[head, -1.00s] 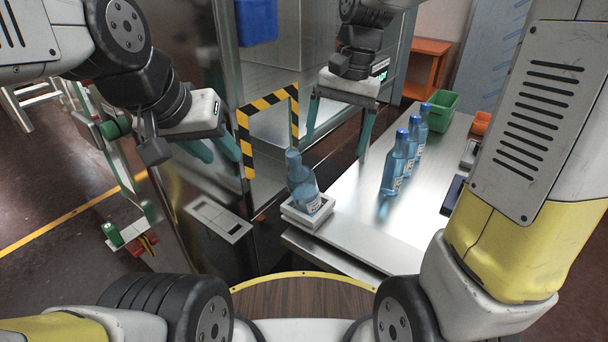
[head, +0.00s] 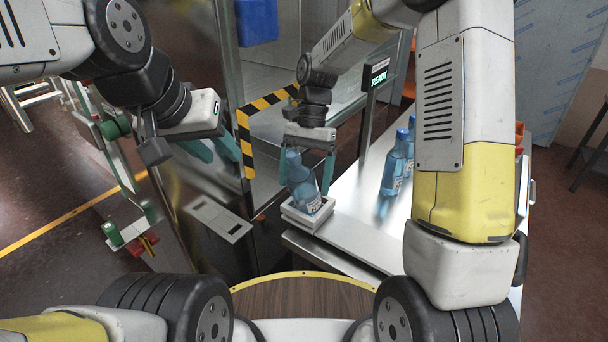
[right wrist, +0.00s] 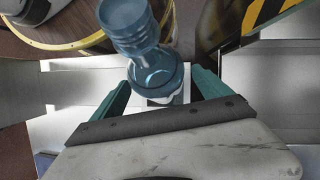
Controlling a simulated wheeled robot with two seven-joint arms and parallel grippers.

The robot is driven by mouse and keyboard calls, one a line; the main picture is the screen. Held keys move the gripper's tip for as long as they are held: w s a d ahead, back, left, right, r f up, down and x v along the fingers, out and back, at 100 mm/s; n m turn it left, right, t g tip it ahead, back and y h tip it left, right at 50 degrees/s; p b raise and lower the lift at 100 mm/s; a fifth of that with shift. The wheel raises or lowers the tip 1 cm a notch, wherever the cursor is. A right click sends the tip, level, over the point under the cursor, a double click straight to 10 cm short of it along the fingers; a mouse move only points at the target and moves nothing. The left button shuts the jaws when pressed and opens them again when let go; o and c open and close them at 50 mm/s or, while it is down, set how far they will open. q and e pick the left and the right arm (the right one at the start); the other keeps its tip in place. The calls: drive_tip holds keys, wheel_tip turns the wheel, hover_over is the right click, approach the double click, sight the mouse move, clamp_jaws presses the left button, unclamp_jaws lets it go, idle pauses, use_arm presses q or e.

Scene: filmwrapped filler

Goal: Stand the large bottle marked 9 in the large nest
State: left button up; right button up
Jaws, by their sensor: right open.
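A blue bottle (head: 303,188) stands tilted in a small white holder (head: 322,216) at the near left corner of the steel table; its label number is too small to read. My right gripper (head: 305,180) is open, pointing down, with a teal finger on each side of this bottle. In the right wrist view the bottle (right wrist: 150,60) rises between the open fingers (right wrist: 158,95), with a gap on each side. My left gripper (head: 216,150) is open and empty at the left, before the steel cabinet. I cannot tell which thing is the large nest.
More blue bottles (head: 394,168) stand on the steel table (head: 352,205), partly hidden by my right arm. A black-and-yellow striped frame (head: 247,140) surrounds an opening in the steel cabinet. A sign reading READY (head: 379,77) stands behind the table.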

drive_tip(key=shift+x, duration=0.9)
drive_tip(key=shift+c, duration=0.5)
clamp_jaws()
drive_tip(key=shift+w+r, duration=0.1)
